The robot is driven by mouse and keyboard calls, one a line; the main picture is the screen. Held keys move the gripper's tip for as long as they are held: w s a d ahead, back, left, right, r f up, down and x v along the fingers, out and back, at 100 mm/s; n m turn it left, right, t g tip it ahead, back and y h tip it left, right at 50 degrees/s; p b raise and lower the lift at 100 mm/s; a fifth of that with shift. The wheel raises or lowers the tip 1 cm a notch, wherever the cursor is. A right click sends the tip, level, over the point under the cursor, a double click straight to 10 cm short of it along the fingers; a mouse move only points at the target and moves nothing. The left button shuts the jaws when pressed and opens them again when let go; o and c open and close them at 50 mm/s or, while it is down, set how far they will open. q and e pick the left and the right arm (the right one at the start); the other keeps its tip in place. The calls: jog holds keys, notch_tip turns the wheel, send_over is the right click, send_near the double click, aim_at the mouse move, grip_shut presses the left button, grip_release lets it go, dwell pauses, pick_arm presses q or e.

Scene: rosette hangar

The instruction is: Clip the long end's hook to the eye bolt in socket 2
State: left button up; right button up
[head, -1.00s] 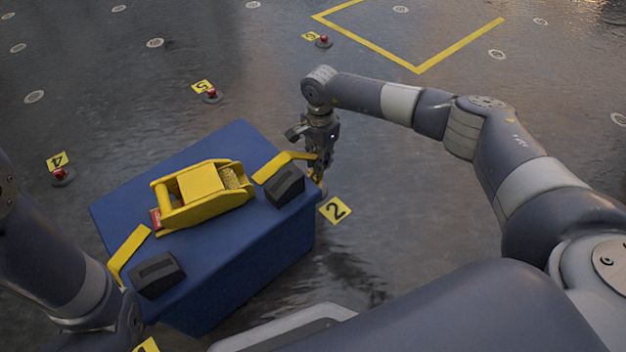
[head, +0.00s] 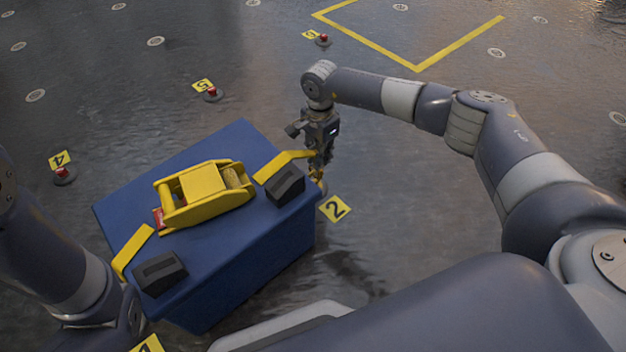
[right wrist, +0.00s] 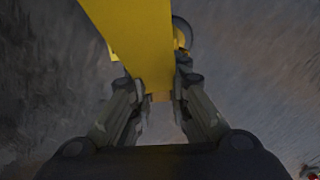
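The yellow strap's long end (head: 285,163) runs from the ratchet (head: 203,192) across the blue crate (head: 195,248) and over its right edge. My right gripper (head: 319,172) points down beside that edge, close to the number 2 tag (head: 335,208). In the right wrist view the yellow strap (right wrist: 140,45) comes down between the fingers of my right gripper (right wrist: 160,98), which close on its end. The hook there is mostly hidden. A round ring-like part (right wrist: 182,32) shows beside the strap; whether the hook touches it I cannot tell. My left gripper is out of view.
Red-topped bolts stand at tags 4 (head: 60,160) and 5 (head: 203,85). A yellow floor outline (head: 460,46) lies at the back.

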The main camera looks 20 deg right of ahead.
jog(key=shift+f, duration=0.1)
dwell(0.3)
jog(key=shift+f+b, duration=0.35)
jog(key=shift+f, duration=0.15)
jog(key=o, duration=0.6)
